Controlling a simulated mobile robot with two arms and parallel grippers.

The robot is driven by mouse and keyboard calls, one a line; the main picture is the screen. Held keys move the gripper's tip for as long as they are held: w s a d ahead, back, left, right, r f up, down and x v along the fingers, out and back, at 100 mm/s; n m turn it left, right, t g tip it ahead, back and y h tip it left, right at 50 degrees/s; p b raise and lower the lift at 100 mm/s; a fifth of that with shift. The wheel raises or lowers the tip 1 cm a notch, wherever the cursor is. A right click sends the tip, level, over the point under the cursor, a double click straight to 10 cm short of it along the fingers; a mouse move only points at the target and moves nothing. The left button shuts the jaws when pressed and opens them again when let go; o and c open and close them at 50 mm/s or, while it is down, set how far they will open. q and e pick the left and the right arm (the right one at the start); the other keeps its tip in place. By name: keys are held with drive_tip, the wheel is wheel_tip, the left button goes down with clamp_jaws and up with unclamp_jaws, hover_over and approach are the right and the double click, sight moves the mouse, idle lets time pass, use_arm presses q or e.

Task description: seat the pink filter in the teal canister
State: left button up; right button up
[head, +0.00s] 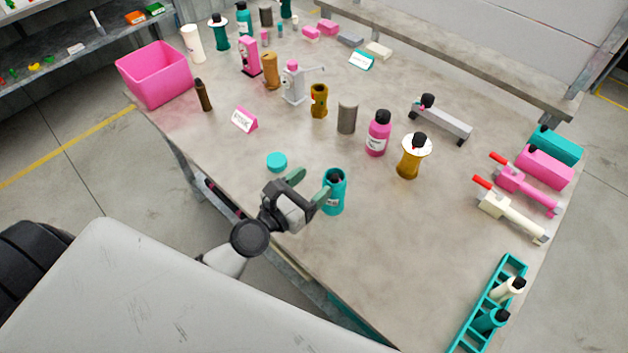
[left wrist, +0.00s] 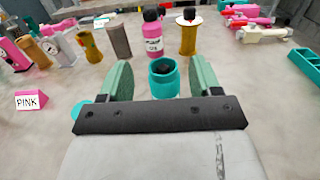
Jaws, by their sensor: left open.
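The teal canister (head: 334,200) stands upright and open near the front edge of the table. A dark thing shows inside its mouth; I cannot tell what it is. In the left wrist view the canister (left wrist: 163,84) appears between my two green fingers. My left gripper (head: 308,185) is open at the canister's near left side; I cannot tell whether a finger touches it. A flat teal disc (head: 277,162), like a lid, lies to the left. I cannot single out the pink filter for sure. A grey-brown cylinder (head: 347,118) stands behind the canister. My right gripper is not in view.
A pink bottle (head: 378,135) and a gold part with a white disc (head: 409,162) stand behind the canister. A pink sign (head: 245,119), a pink bin (head: 155,75) and several pump parts are farther left. A teal rack (head: 478,310) is at right; the table between is clear.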

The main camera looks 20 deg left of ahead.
use_arm(q)
drive_tip(key=s+d+f+m+g+h, duration=0.1)
drive_tip(key=s+d+m+g, duration=0.25)
drive_tip(key=m, duration=0.75)
drive_tip(key=s+d+f+m+g+h, duration=0.15)
drive_tip(key=s+m+g, duration=0.3)
drive_tip(key=m, duration=0.55)
drive_tip(key=s+a+f+m+g+y, duration=0.3)
drive_tip(key=s+a+m+g+y, duration=0.3)
drive_tip(key=s+a+m+y, duration=0.45)
wheel_tip(320, 180, down, 24)
drive_tip(key=s+d+m+h, duration=0.1)
drive_tip(key=d+m+h, duration=0.1)
drive_tip(key=d+m, duration=0.1)
drive_tip(key=s+a+f+g, duration=0.2)
drive_tip(key=s+a+f, duration=0.1)
drive_tip(key=s+f, duration=1.3)
drive_tip(key=shift+s+a+f, duration=0.15)
drive_tip(key=shift+s+f, duration=0.1)
drive_tip(key=shift+f, duration=0.3)
